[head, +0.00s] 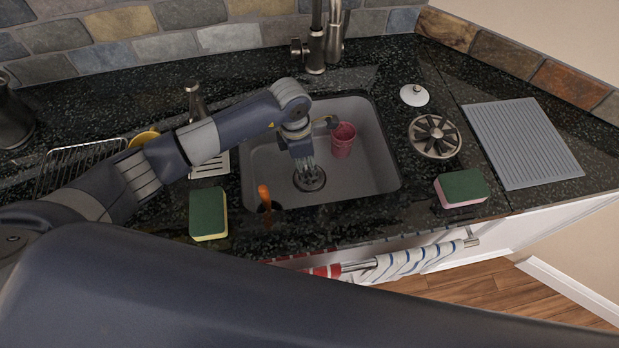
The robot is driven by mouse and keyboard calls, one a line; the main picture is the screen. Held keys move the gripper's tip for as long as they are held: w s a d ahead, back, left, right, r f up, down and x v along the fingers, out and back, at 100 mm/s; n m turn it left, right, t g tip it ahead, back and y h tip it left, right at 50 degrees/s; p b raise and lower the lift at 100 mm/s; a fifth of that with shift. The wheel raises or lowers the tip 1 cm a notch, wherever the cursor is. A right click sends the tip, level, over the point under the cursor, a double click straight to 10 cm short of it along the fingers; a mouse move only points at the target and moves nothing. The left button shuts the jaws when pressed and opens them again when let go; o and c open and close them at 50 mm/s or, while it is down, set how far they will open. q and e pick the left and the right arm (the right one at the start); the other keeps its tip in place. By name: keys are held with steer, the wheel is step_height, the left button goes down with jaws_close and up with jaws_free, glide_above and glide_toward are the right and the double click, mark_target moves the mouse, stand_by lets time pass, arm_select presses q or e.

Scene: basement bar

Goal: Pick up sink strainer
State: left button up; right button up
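A round, dark metal drain piece (310,184), which looks like the sink strainer, lies at the bottom of the grey sink (369,181). My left gripper (307,168) points down into the sink, with its fingertips over the drain piece and covering part of it. I cannot tell whether the fingers touch it or how far apart they are. A round metal piece with dark slots (435,136) lies on the counter right of the sink; it could also be a strainer. My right gripper is not in view.
A red cup (343,140) stands in the sink beside my gripper. An orange-handled item (265,196) is at the sink's front left. Sponges (208,214) (461,188), a white knobbed lid (414,95) and a grey ridged mat (522,142) lie around it. The faucet (316,40) stands behind.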

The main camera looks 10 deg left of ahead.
mark_target(308, 172)
arm_select(q)
steer(key=f, duration=0.1)
steer(key=f+b, duration=0.2)
steer(key=f, duration=0.1)
steer(key=shift+w+d, duration=0.15)
steer(key=shift+d, duration=0.2)
jaws_close()
steer(key=shift+r, duration=0.2)
step_height(308, 172, up, 9)
steer(key=p, duration=0.6)
steer(key=shift+r, duration=0.45)
